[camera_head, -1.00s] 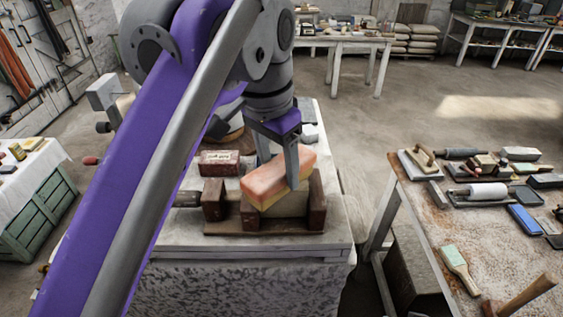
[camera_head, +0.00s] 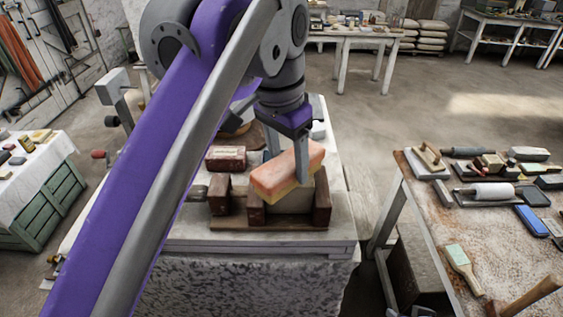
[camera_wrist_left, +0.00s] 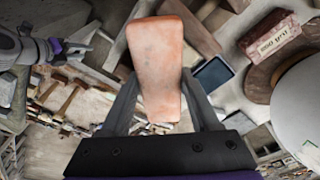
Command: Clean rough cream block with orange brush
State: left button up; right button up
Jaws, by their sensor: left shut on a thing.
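The orange brush (camera_head: 286,172) has a salmon-orange top and a paler yellow underside. My left gripper (camera_head: 288,160) is shut on it, with the fingers on its two long sides. In the left wrist view the orange brush (camera_wrist_left: 158,60) sits between the fingers. The cream block (camera_head: 290,204) lies just under the brush, between dark red wooden jaws on a bench. The brush covers most of its top. The brush is tilted, its right end higher; I cannot tell whether it touches the block. My right gripper (camera_wrist_left: 76,46) seems to show in the left wrist view, too small to read.
Wooden jaws (camera_head: 322,200) stand around the block. A dark red brick (camera_head: 225,158) lies behind them on the pale bench (camera_head: 215,247). A table (camera_head: 440,215) at right holds tools, among them a green-headed brush (camera_head: 460,262). Open floor lies behind.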

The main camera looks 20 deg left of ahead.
pick_arm(q)
jog(key=shift+w+d, duration=0.3)
jog(key=shift+w, duration=0.2)
jog(key=shift+w+d, duration=0.25)
jog(key=shift+w, duration=0.25)
jog(key=shift+s+a, duration=0.35)
jog(key=shift+s, duration=0.35)
jog(key=shift+s+a, duration=0.4)
jog(key=shift+s, duration=0.25)
jog(key=shift+s+a, duration=0.35)
jog(key=shift+s, duration=0.35)
jog(key=shift+f, duration=0.1)
jog(key=shift+w, duration=0.1)
jog(key=shift+w+d, duration=0.4)
jog(key=shift+w, duration=0.25)
jog(key=shift+w+d, duration=0.35)
jog(key=shift+w, duration=0.3)
jog(key=shift+w+d, duration=0.4)
jog(key=shift+w, duration=0.25)
jog(key=shift+s+a, duration=0.1)
jog(key=shift+s+a+r, duration=0.25)
jog(key=shift+s+r, duration=0.15)
jog(key=shift+s, duration=0.1)
jog(key=shift+s+a+r, duration=0.25)
jog(key=shift+s+r, duration=0.1)
jog(key=shift+s, duration=0.1)
